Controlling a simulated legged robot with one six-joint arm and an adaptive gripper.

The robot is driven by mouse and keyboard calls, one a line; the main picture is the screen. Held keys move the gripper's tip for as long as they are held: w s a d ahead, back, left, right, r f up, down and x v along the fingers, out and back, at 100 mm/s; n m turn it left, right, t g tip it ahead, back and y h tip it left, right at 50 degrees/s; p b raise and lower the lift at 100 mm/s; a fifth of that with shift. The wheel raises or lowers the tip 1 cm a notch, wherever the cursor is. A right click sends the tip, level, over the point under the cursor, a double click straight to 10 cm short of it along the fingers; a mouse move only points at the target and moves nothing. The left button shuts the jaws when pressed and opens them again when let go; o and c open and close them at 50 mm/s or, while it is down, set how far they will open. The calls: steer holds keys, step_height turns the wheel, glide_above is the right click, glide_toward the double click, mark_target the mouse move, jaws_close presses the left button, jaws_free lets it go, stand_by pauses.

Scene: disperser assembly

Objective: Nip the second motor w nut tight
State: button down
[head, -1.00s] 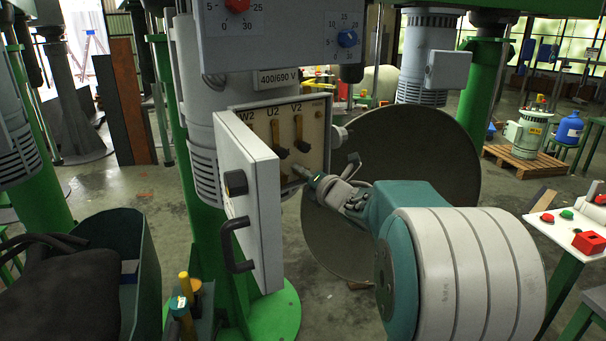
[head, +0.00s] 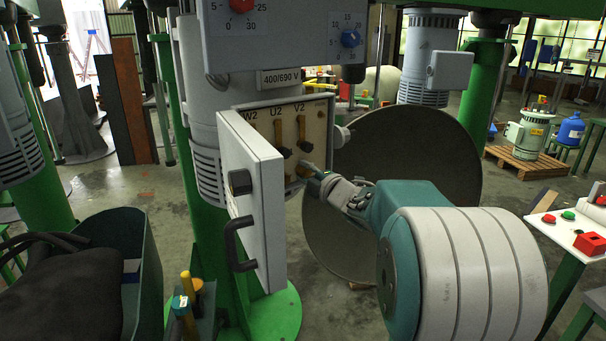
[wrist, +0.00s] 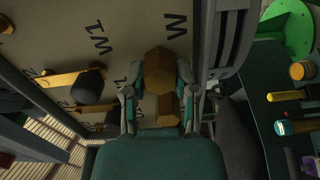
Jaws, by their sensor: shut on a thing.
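A large brass faceted nut (wrist: 158,72) sits between the fingers of my gripper (wrist: 157,85) in the wrist view, just below the letter W. A smaller brass piece (wrist: 168,108) shows behind it, nearer the palm. My gripper is shut on the nut at the lower part of the open terminal box (head: 318,130) in the head view, where my gripper (head: 306,175) covers most of that area. Two upright brass links (head: 277,132) with dark knobs stand under the U2 and V2 labels. The nut's seat and thread are hidden.
The grey box door (head: 250,205) hangs open close left of my gripper, with a black handle. A large grey disc (head: 415,170) stands behind my arm. A green bin (head: 145,260) is at lower left. A table with red and green buttons (head: 560,225) is at right.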

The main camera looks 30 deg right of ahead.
steer(key=m, duration=0.4)
steer(key=shift+d+f+m, duration=0.15)
steer(key=shift+d+m, duration=0.1)
steer(key=shift+m, duration=0.15)
steer(key=m, duration=0.3)
steer(key=shift+f+m, duration=0.1)
steer(key=shift+m, duration=0.3)
steer(key=m, duration=0.4)
steer(key=shift+f+m, duration=0.1)
steer(key=shift+m, duration=1.5)
steer(key=shift+a, duration=0.1)
steer(key=shift+c, duration=2)
jaws_free()
steer(key=shift+r, duration=0.2)
